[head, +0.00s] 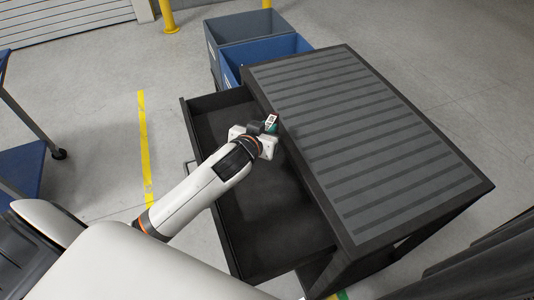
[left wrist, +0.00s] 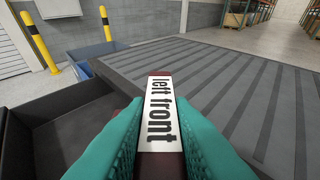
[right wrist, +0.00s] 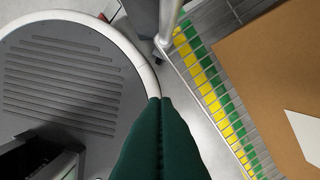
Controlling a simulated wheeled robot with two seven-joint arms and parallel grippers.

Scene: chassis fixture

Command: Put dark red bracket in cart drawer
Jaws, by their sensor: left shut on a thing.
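The dark red bracket (left wrist: 161,126) carries a white "left front" label and sits between the teal fingers of my left gripper (left wrist: 160,140), which is shut on it. In the head view my left gripper (head: 270,126) is over the inner side of the open drawer, near the cart's top edge, with the bracket's white label (head: 271,120) showing. The cart drawer (head: 262,225) is pulled out to the left and its visible floor is empty; my arm hides part of it. My right gripper (right wrist: 162,105) shows only in the right wrist view, with its green fingers together and nothing visible between them.
The cart (head: 365,140) has a grey ribbed top to the right of the drawer. A blue bin (head: 250,58) and a grey bin (head: 246,27) stand behind it. A blue-shelved rack (head: 22,165) is at left. Free floor lies left of the drawer.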

